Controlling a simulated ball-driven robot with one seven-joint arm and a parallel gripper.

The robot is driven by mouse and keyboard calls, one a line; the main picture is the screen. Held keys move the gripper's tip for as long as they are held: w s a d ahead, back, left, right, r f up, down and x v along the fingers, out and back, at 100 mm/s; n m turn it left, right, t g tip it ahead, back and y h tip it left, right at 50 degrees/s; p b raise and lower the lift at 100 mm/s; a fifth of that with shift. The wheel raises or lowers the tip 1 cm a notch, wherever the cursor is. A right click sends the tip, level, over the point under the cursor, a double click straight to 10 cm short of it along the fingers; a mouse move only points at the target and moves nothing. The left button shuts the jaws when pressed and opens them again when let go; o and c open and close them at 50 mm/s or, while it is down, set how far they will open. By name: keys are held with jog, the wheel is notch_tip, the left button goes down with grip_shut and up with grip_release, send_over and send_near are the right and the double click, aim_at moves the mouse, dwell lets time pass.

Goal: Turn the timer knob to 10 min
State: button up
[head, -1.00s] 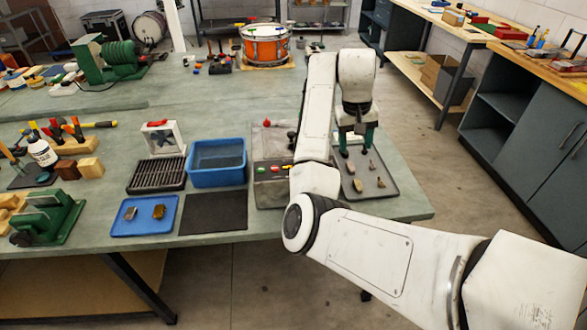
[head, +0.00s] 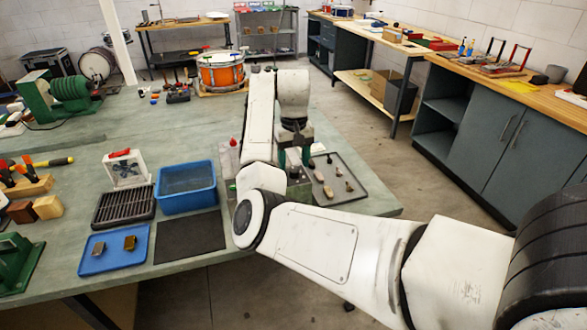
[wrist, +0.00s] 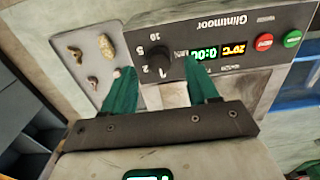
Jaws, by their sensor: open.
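The timer knob (wrist: 158,60) is a dark round knob on the dark control panel (wrist: 225,42), with 1, 2, 5 and 10 printed around it. Where its pointer sits I cannot tell. The green display (wrist: 204,54) beside it reads 0:00. My gripper (wrist: 148,50) is open with green fingers. In the wrist view the knob lies between the fingertips; I see no clear contact. In the head view my gripper (head: 294,157) is over the machine, left of the grey tray, and my arm hides the knob and most of the panel.
A red button (wrist: 264,42) and a green button (wrist: 292,38) sit on the same panel. The grey tray (head: 352,192) with several small pieces is to its right. A blue bin (head: 186,199), black mat (head: 190,237) and blue tray (head: 97,264) are to the left.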

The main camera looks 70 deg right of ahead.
aim_at(294, 173)
jog(key=shift+f, duration=1.25)
jog(key=shift+c, duration=0.2)
jog(key=c, duration=1)
